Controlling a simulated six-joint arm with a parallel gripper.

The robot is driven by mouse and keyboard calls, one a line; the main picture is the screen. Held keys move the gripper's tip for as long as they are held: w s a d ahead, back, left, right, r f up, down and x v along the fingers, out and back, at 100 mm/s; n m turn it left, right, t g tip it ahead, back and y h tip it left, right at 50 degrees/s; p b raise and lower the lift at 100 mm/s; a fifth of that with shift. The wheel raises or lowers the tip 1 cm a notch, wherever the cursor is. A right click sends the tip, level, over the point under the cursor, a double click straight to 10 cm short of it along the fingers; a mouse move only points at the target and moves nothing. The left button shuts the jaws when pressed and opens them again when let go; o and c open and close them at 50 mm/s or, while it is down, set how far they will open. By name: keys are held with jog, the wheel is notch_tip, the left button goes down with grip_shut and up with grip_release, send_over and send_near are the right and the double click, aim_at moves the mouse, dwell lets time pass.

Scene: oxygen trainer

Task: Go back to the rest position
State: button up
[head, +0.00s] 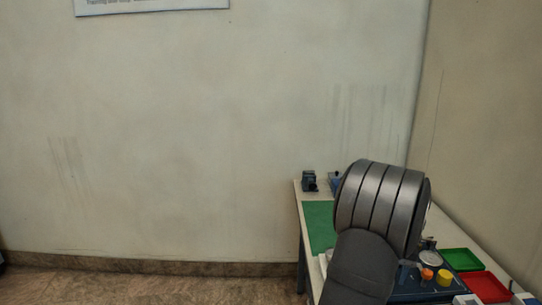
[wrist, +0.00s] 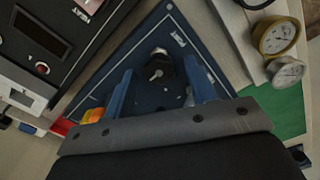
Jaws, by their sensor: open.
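My gripper (wrist: 160,95) shows in the wrist view with its two blue fingers apart and nothing between them. I cannot tell how far the fingertips are from the panel.
A green mat (head: 319,222), a green tray (head: 461,259), a red tray (head: 485,286) and a yellow part (head: 444,277) are on the bench. Two round gauges (wrist: 276,38) lie right of the panel. A box with a dark display (wrist: 41,36) is at left. Floor left of the bench is clear.

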jog(key=n, duration=0.4)
jog(key=shift+a, duration=0.1)
jog(key=n, duration=0.4)
dwell(0.4)
jog(key=o, duration=0.3)
jog(key=shift+r, duration=0.15)
jog(key=o, duration=0.8)
jog(key=shift+m+t, duration=0.3)
jog(key=shift+t, duration=0.4)
notch_tip(320, 180, up, 5)
jog(key=shift+w+f, duration=0.1)
jog(key=shift+w, duration=0.05)
jog(key=shift+c, duration=0.2)
notch_tip(320, 180, up, 12)
jog(key=m+t, duration=0.2)
jog(key=t, duration=0.1)
jog(key=x, duration=0.9)
jog(key=shift+f, duration=0.35)
